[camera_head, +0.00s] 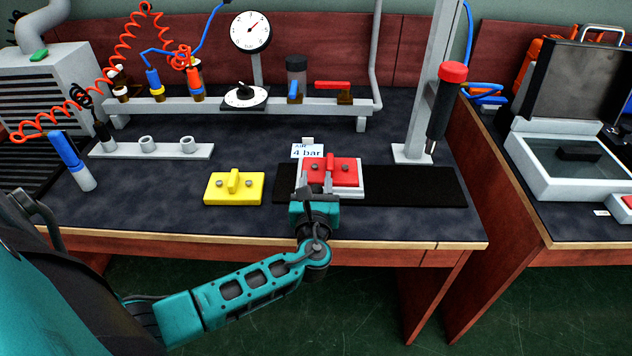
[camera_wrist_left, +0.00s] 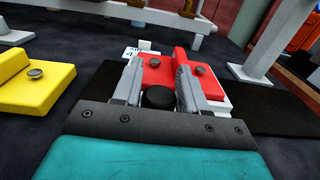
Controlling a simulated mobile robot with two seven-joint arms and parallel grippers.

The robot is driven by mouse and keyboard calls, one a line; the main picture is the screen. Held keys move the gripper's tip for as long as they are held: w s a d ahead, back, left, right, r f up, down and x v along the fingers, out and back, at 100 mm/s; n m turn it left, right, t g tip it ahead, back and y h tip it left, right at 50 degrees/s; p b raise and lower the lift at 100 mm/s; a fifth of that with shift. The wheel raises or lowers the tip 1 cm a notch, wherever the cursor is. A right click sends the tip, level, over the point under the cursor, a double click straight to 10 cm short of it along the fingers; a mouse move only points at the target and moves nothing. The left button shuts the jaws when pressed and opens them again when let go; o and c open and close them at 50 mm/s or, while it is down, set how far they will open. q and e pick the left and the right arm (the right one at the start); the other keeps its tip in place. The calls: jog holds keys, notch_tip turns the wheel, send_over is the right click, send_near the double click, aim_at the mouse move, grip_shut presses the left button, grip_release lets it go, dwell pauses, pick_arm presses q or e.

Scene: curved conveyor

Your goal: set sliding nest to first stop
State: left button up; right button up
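The sliding nest (camera_head: 357,189) is a pale plate on a black track (camera_head: 415,186), near the track's left end. A red block (camera_head: 346,172) with a ridge and round studs sits in it; it also shows in the left wrist view (camera_wrist_left: 205,84). My left gripper (camera_head: 318,187) is low over the nest's front left part. In the left wrist view its fingers (camera_wrist_left: 158,80) are apart, with a black round knob (camera_wrist_left: 158,97) between them. Narrow gaps seem to show beside the knob; contact is unclear. The fingers partly hide the nest and block. My right gripper is out of view.
A yellow block (camera_head: 234,188) lies left of the track. A small "4 bar" sign (camera_head: 308,151) stands behind the nest. A grey post (camera_head: 425,100) with a red-capped black tool (camera_head: 447,100) rises behind the track. The track's right part is clear.

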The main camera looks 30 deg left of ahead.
pick_arm(q)
grip_shut()
jog(key=shift+d, duration=0.1)
jog(key=w+d+b, duration=0.1)
jog(key=w+d, duration=0.2)
jog(key=d, duration=0.2)
jog(key=w+d+b, duration=0.2)
jog(key=w+d, duration=0.1)
jog(key=d, duration=0.2)
jog(key=w+d+b, duration=0.2)
jog(key=w+d, duration=0.1)
jog(key=d, duration=0.1)
jog(key=shift+d+f, duration=0.1)
jog(key=shift+d, duration=0.3)
jog(key=shift+w+d, duration=0.3)
jog(key=shift+d, duration=0.15)
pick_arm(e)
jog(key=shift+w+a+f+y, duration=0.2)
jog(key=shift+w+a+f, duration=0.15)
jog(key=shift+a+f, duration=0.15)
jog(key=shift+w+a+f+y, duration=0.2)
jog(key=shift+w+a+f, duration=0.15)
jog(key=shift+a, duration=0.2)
pick_arm(q)
jog(key=shift+o, duration=1.7)
grip_release()
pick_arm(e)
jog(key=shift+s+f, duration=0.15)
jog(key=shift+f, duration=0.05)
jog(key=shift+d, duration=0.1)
